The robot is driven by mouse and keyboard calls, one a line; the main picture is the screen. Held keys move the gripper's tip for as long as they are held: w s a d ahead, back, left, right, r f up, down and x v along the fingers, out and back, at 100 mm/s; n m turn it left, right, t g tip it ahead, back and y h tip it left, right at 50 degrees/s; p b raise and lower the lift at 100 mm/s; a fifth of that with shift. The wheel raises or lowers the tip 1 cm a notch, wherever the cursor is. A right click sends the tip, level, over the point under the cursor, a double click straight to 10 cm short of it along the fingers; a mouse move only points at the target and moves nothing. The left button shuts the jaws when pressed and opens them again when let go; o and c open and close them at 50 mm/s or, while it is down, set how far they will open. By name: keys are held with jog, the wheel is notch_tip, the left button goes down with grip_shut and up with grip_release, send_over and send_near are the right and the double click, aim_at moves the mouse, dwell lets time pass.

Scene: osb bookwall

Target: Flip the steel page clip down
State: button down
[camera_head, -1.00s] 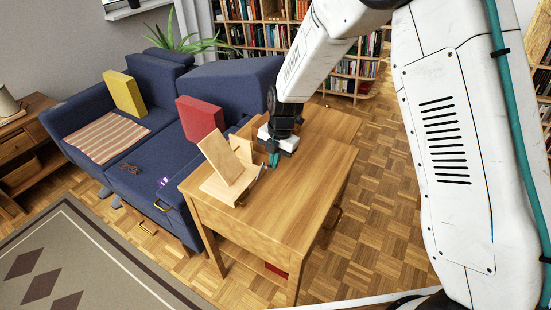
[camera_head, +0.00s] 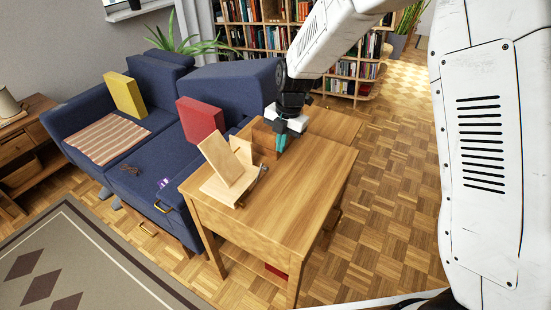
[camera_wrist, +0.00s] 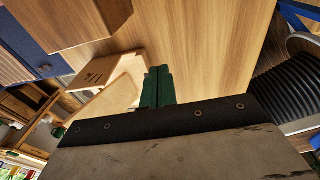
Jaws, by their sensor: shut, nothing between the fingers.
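A pale wooden book stand (camera_head: 221,190) with a leaning board (camera_head: 226,160) sits on the wooden table. A thin dark metal piece (camera_head: 262,171), which looks like the steel page clip, stands slanted at the stand's right edge. It is too small to tell its exact pose. My gripper (camera_head: 281,143) is above the table, behind and to the right of the stand, apart from the clip. Its green fingers (camera_wrist: 157,87) are together and empty in the wrist view. A pale board (camera_wrist: 105,106) shows left of them there; I cannot make out the clip in that view.
A brown wooden box (camera_head: 264,137) stands behind the stand, close to my gripper. The table's (camera_head: 300,180) front right top is clear. A blue sofa (camera_head: 150,165) with a red cushion (camera_head: 200,119) lies left of the table.

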jog(key=shift+w+d+r, duration=0.4)
jog(key=shift+w+r, duration=0.05)
jog(key=shift+r, duration=0.25)
jog(key=shift+w+d+r, duration=0.4)
jog(key=shift+d+r, duration=0.05)
jog(key=shift+r, duration=0.25)
jog(key=shift+w+d+r, duration=0.4)
jog(key=shift+w+r, duration=0.05)
jog(key=shift+r, duration=0.25)
jog(key=s+d+r+m, duration=0.5)
jog(key=s+r+m, duration=0.2)
jog(key=s+r, duration=0.1)
jog(key=s+d+r+m, duration=0.5)
jog(key=s+r+m, duration=0.2)
jog(key=s+r, duration=0.15)
jog(key=s+d+m, duration=0.3)
jog(key=s+m, duration=0.4)
jog(key=s, duration=0.3)
jog(key=s+d+m+t+h, duration=0.1)
jog(key=s+d+m, duration=0.2)
jog(key=s+m, duration=0.4)
jog(key=s, duration=0.3)
jog(key=shift+d+r+m+h, duration=0.25)
jog(key=shift+d+m+h, duration=0.05)
jog(key=shift+d+m, duration=0.1)
jog(key=shift+a, duration=0.1)
